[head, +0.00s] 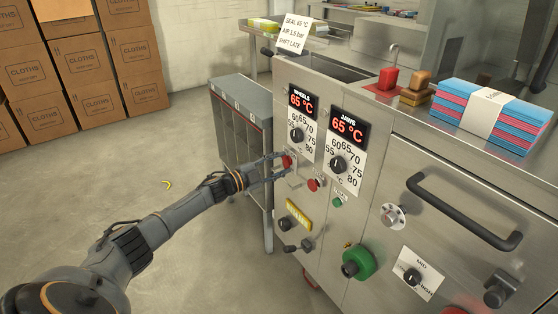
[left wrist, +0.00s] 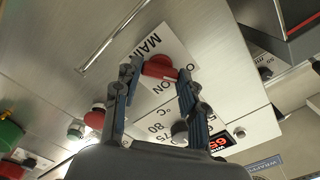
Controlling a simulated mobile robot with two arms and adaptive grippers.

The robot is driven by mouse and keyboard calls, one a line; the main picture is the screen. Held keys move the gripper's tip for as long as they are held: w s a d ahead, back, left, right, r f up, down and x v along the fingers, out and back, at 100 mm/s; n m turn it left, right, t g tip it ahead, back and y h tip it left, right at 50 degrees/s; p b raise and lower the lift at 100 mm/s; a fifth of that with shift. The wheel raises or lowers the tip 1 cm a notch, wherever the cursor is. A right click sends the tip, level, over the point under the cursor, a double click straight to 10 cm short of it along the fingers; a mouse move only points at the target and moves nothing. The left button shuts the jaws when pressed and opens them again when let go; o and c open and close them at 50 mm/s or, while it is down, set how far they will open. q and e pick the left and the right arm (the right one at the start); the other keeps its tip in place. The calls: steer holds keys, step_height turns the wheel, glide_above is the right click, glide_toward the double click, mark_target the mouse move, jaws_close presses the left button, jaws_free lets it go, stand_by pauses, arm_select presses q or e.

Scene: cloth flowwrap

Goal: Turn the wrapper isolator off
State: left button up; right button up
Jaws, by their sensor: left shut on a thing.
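The wrapper isolator is a red rotary knob (head: 287,161) on the steel machine front, below the WHEELS temperature dial. In the left wrist view the red knob (left wrist: 159,67) sits on a white plate (left wrist: 172,45) lettered MAIN and ON; part of the lettering is hidden. My left gripper (head: 282,166) reaches it from the left, with one finger on each side of the knob. In the left wrist view the gripper (left wrist: 158,78) is shut on the knob. My right gripper is out of view.
A red push button (head: 316,184) and a small green button (head: 337,201) sit right of the isolator. A JAWS dial (head: 338,164) is above them. A green knob (head: 359,263) and black handle (head: 464,212) protrude. A grey compartmented cabinet (head: 238,125) stands left; the floor there is mostly clear.

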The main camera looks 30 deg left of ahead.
arm_select(q)
steer(key=shift+a+r+n+p, duration=0.1)
steer(key=shift+n+p, duration=0.2)
steer(key=shift+n, duration=0.9)
steer(key=o, duration=1.1)
steer(key=shift+o, duration=0.2)
steer(key=v, duration=1.2)
